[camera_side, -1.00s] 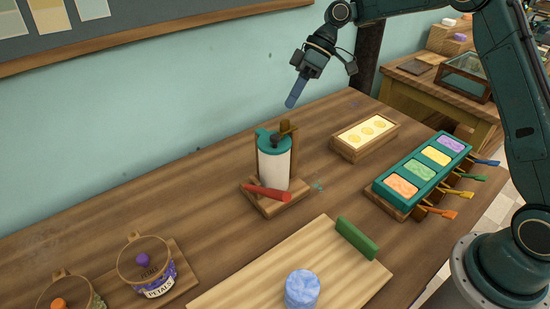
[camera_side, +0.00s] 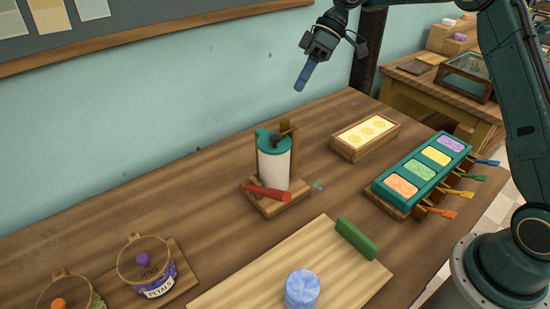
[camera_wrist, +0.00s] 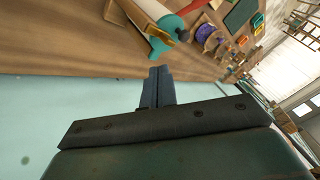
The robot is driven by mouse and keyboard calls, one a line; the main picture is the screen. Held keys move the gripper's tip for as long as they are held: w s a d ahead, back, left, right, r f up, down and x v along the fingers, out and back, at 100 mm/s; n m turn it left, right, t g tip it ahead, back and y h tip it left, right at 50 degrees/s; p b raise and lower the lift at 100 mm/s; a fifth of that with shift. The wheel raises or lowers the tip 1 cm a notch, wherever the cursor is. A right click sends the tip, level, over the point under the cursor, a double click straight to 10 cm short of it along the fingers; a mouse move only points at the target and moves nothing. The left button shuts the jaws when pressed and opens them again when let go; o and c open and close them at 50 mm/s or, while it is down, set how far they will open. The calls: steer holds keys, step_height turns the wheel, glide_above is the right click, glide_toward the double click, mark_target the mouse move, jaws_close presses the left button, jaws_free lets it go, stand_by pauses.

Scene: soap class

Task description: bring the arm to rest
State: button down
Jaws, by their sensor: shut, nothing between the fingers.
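My gripper (camera_side: 306,76) is high above the back of the wooden table in the side view, in front of the pale green wall. Its fingers are together and empty, pointing down and slightly left. In the wrist view the blue-grey fingers (camera_wrist: 157,88) are closed against each other with nothing between them. No object touches the gripper. The white canister (camera_side: 274,162) with a teal lid stands upright on a small wooden stand below it, well apart from it. A red tool (camera_side: 267,193) lies across the front of that stand.
A wooden box (camera_side: 366,136) with yellow rounds and a teal tray (camera_side: 385,189) of coloured soaps stand at right. A board (camera_side: 260,277) carries a blue-white round piece (camera_side: 301,289) and a green block (camera_side: 357,238). Lidded jars stand at front left. The air around my gripper is clear.

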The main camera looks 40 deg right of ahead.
steer(key=s+a+r+m+t+h, duration=0.2)
steer(key=s+r+m+t+h, duration=0.15)
steer(key=s+r, duration=0.8)
steer(key=s+d+f+m+t+h, duration=0.1)
steer(key=s+d+f+m+h, duration=0.1)
steer(key=s, duration=0.9)
steer(key=s+d+f+m+t+h, duration=0.1)
steer(key=s+d+f+m+h, duration=0.1)
steer(key=s, duration=0.8)
step_height(320, 180, down, 2)
steer(key=shift+s+d+f+m, duration=0.15)
steer(key=shift+s+d+m, duration=0.25)
steer(key=shift+d+m, duration=0.6)
steer(key=shift+d, duration=0.15)
